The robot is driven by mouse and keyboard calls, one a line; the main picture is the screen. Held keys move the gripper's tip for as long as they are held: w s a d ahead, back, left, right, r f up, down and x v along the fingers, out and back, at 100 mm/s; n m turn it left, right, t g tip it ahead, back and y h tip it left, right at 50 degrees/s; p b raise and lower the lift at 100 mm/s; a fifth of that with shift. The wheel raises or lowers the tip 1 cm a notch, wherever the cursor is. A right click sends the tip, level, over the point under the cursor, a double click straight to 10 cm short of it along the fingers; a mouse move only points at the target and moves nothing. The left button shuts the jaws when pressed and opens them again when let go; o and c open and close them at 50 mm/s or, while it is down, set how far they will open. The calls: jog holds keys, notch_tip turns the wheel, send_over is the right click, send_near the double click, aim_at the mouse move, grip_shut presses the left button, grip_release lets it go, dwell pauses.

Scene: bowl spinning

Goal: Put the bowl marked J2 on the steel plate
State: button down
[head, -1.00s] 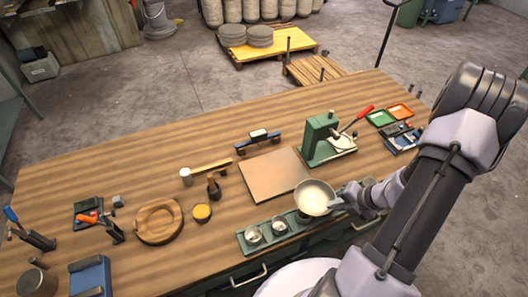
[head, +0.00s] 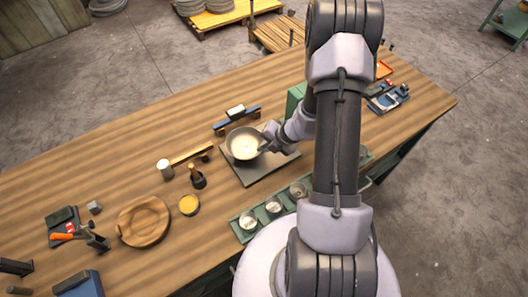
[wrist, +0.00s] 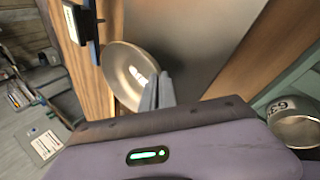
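A pale round bowl (head: 245,144) is held by its right rim in my gripper (head: 266,143). It is over the far left part of the grey steel plate (head: 262,170); a gap beneath it is hard to judge. In the wrist view the bowl (wrist: 128,74) is tilted in the picture, with the closed fingers (wrist: 158,92) on its rim. The plate (wrist: 185,35) shows behind it, and the bowl overlaps the plate's edge there. No J2 mark shows on the held bowl.
A green rack (head: 240,233) with several small metal bowls stands at the front edge. A hammer (head: 190,155), a dark bottle (head: 197,178) and a wooden ring (head: 143,222) are left. My arm partly hides a green press (head: 294,98).

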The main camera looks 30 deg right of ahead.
notch_tip(320, 180, down, 3)
jog(key=shift+r+b, duration=0.2)
jog(key=shift+b, duration=0.1)
jog(key=shift+r, duration=0.1)
jog(key=c, duration=1.7)
grip_release()
